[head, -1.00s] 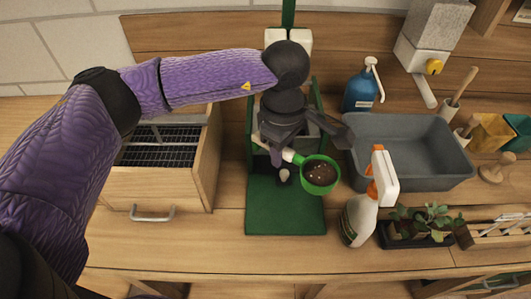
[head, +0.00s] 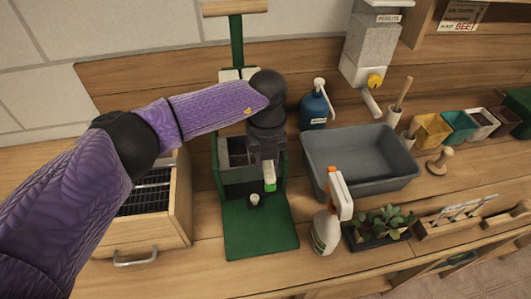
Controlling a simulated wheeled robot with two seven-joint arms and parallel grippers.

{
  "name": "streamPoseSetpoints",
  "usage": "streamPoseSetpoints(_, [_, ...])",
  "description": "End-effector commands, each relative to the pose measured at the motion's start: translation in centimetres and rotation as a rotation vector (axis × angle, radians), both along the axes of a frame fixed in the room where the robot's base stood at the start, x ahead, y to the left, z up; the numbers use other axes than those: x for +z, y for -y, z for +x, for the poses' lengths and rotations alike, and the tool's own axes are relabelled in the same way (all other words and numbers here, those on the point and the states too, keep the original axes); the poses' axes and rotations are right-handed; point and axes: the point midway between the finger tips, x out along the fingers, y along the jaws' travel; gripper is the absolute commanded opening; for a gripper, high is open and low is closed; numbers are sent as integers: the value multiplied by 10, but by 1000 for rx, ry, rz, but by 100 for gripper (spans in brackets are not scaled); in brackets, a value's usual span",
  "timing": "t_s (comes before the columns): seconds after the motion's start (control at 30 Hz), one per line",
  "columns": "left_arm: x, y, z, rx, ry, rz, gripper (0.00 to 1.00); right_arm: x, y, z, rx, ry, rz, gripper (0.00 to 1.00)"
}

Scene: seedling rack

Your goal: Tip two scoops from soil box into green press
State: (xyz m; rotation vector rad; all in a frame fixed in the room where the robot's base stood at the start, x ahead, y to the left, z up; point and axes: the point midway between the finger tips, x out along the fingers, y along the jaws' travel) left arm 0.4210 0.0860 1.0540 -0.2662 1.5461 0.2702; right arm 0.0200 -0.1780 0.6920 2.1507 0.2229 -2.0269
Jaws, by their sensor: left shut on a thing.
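The green press (head: 262,229) stands mid-counter with a flat green base, a tall post and a box-like chamber (head: 238,174) at its back. My left gripper (head: 268,168) points down over the front of the chamber, shut on the scoop (head: 270,186). Only a small green and white part of the scoop shows below the fingers. Its bowl and any soil in it are hidden. A small dark knob with a pale stem (head: 255,201) stands on the base. I cannot make out a box clearly holding soil. My right gripper is out of view.
A grey tub (head: 312,165) is right of the press, with a blue pump bottle (head: 314,108) behind and a spray bottle (head: 327,228) in front. A seedling tray (head: 380,240) is further right. A wooden box (head: 178,215) with a black grid stands left.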

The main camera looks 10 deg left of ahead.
Motion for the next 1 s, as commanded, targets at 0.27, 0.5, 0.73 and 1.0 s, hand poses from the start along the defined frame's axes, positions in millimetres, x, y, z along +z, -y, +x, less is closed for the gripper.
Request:
streamPoseSetpoints(0.27, [4, -5, 2, 42, 64, -522, 0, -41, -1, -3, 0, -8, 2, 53])
streamPoseSetpoints(0.5, [13, -17, 4, 139, 141, -1028, 0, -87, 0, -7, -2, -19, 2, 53])
streamPoseSetpoints(0.73, [28, -22, 6, 190, 187, -1280, 0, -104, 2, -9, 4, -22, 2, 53])
streamPoseSetpoints(1.0, [32, -22, 6, 194, 191, -1304, 0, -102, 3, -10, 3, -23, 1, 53])
